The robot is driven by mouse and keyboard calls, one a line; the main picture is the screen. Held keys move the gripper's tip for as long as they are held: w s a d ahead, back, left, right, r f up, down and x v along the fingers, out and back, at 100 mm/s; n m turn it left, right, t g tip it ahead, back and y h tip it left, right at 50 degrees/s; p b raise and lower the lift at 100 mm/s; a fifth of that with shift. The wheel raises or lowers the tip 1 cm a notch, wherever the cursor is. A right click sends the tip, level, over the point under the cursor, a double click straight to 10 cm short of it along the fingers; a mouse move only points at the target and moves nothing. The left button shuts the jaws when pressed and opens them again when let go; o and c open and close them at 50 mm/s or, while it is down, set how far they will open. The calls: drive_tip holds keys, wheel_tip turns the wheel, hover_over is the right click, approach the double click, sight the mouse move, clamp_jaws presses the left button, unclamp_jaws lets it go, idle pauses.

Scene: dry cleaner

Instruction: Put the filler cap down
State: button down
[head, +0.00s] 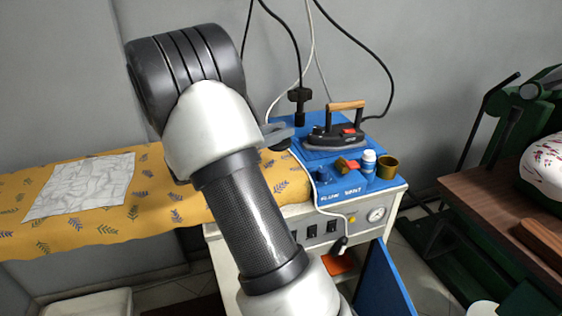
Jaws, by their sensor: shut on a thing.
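My arm fills the middle of the head view and bends away at the top, hiding most of my gripper. Only a grey part of my gripper (277,133) shows beside the arm, just above the left edge of the blue top (309,153) of the ironing station. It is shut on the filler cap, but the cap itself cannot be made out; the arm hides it.
A black iron (336,137) with a wooden handle stands on the station. A red-and-tan item (346,165), a white bottle (369,161) and an olive cup (387,167) crowd its front right. Cables hang above. A patterned board (160,203) with a cloth (80,186) lies left.

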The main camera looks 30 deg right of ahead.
wheel_tip(320, 180, down, 7)
drive_tip(key=shift+f+b, duration=0.2)
drive_tip(key=shift+b, duration=0.65)
drive_tip(key=shift+f, duration=0.1)
drive_tip(key=c, duration=1.5)
unclamp_jaws()
